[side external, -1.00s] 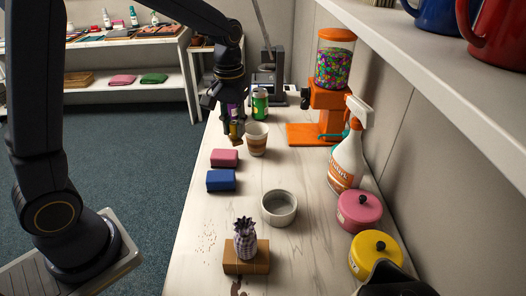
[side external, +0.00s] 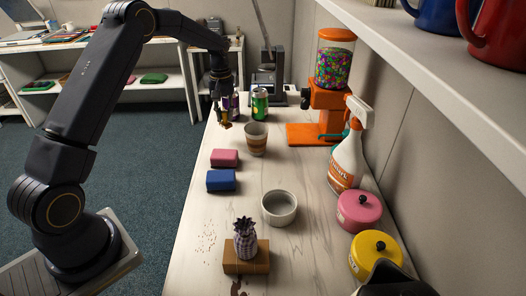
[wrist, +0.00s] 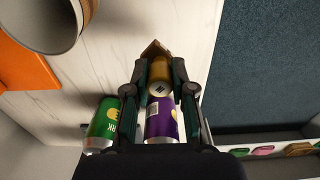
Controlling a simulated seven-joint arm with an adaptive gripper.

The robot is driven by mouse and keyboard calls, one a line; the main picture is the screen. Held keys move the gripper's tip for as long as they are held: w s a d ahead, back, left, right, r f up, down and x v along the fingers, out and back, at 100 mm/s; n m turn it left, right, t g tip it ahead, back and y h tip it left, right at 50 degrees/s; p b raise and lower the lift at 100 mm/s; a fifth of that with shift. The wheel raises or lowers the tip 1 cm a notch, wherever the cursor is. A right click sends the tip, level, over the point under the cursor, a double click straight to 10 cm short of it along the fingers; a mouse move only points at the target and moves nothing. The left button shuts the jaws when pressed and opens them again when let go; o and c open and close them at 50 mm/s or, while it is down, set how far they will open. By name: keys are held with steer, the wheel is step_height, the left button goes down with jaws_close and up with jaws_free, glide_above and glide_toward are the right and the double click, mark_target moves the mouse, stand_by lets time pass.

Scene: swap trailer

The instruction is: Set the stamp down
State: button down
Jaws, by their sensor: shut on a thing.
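The stamp (side external: 225,123) is a small piece with a brass-coloured body and a wooden block end. My gripper (side external: 224,113) is shut on it near the far left edge of the worktop. In the wrist view the stamp's brass body (wrist: 160,70) sits between the two fingers of my gripper (wrist: 160,78), with its wooden end pointing away from my wrist. I cannot tell whether the stamp touches the worktop.
A purple can (wrist: 162,121) and a green can (side external: 260,104) stand close by. A striped paper cup (side external: 255,139) stands to the right. Pink (side external: 224,158) and blue (side external: 221,181) blocks lie nearer.

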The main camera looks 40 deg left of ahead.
steer(key=shift+w+a+f, duration=0.25)
steer(key=shift+w+f, duration=0.55)
steer(key=shift+f, duration=0.25)
steer(key=shift+w+f, duration=0.1)
steer(key=shift+f, duration=1.5)
steer(key=shift+f, duration=0.1)
steer(key=c, duration=1)
jaws_free()
